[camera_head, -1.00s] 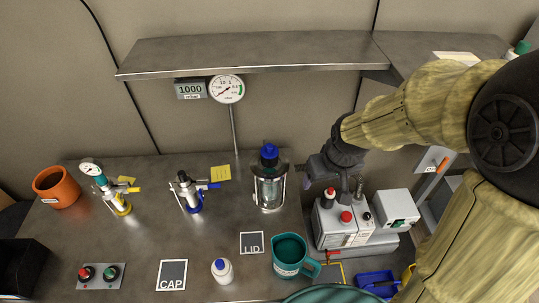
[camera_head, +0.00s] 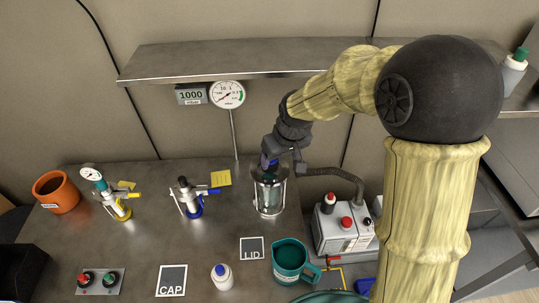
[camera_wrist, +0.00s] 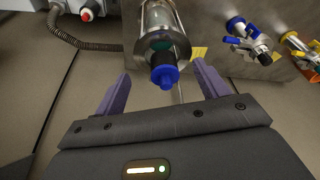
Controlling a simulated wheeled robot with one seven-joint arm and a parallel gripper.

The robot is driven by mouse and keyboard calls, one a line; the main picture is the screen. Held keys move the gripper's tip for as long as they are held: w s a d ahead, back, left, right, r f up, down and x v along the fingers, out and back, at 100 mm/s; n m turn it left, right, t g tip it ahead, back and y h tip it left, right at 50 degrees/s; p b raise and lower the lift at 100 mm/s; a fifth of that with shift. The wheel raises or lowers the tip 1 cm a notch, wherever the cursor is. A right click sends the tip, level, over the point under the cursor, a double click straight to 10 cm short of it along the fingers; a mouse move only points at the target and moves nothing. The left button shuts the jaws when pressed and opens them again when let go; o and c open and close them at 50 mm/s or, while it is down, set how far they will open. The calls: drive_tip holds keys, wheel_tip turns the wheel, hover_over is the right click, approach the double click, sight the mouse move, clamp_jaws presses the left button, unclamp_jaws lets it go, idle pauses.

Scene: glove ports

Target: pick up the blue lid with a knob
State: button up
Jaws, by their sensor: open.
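The blue lid with a knob (camera_wrist: 165,74) sits on top of a clear glass vessel in a metal frame (camera_head: 268,194). In the wrist view the lid lies between and just beyond the two purple fingers of my gripper (camera_wrist: 160,92). The fingers are apart, with a gap on both sides of the lid, and hold nothing. In the head view my gripper (camera_head: 272,160) is right at the top of the vessel and hides most of the lid; a little blue shows there.
Two valve fittings (camera_head: 188,198) (camera_head: 112,198) stand left of the vessel. A grey pump box (camera_head: 345,230) with a hose is to the right. A shelf (camera_head: 240,63) runs above. A teal jug (camera_head: 290,262), a LID square (camera_head: 251,248) and a CAP square (camera_head: 171,281) are in front.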

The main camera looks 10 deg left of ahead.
sight(274, 162)
drive_tip(key=shift+w+a+p, duration=0.2)
drive_tip(key=shift+w+a, duration=0.45)
drive_tip(key=shift+w, duration=0.25)
drive_tip(key=shift+w+a+p, duration=0.2)
drive_tip(key=shift+w+a, duration=0.4)
drive_tip(key=shift+w, duration=0.25)
drive_tip(key=shift+w+a, duration=0.25)
drive_tip(key=shift+w, duration=0.1)
drive_tip(key=p+x, duration=0.1)
drive_tip(key=x, duration=0.4)
drive_tip(key=c, duration=1)
